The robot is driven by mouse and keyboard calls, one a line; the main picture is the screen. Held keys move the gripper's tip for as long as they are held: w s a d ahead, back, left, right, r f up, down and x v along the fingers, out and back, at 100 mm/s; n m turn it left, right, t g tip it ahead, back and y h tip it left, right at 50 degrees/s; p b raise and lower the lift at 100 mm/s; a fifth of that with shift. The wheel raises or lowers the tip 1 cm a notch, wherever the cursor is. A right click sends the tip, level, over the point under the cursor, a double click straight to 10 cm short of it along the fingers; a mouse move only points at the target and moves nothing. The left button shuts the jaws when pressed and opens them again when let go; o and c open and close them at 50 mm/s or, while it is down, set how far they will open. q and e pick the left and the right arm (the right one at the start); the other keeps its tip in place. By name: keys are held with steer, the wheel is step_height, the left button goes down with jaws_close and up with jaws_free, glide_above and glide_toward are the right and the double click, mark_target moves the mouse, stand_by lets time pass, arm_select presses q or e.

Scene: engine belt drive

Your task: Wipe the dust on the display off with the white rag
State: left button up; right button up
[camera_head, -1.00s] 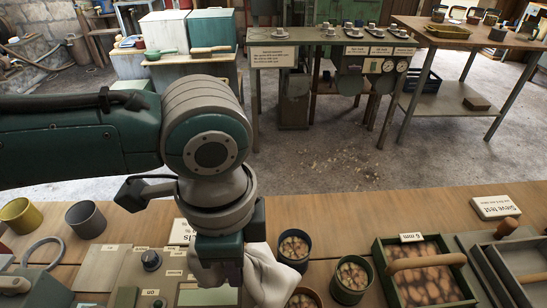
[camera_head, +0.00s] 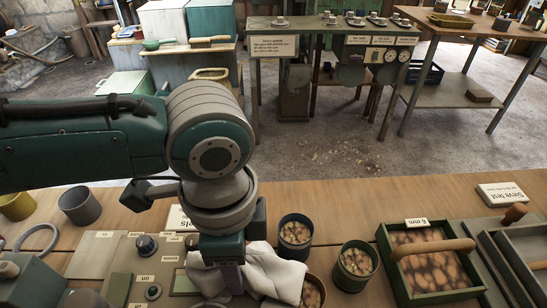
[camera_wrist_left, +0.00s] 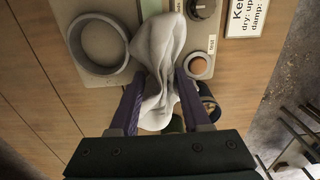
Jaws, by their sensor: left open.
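My left gripper (camera_head: 228,276) is over the device's right edge, pointing down at the rag. In the left wrist view the gripper (camera_wrist_left: 160,112) is open, with a purple finger on each side of the rag (camera_wrist_left: 158,55). A pale green panel (camera_head: 184,282), apparently the display, shows just left of the gripper; its right part is hidden. I cannot make out dust on it. My right gripper is not in view.
Several round tubs of kernels (camera_head: 355,262) stand close right of the rag, then a green tray (camera_head: 470,284) with a wooden handle. A grey ring (camera_head: 36,238) and cups (camera_head: 80,204) are at the left. A small sign (camera_head: 177,218) stands behind the device.

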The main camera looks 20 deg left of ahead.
arm_select(q)
steer(key=o, duration=0.8)
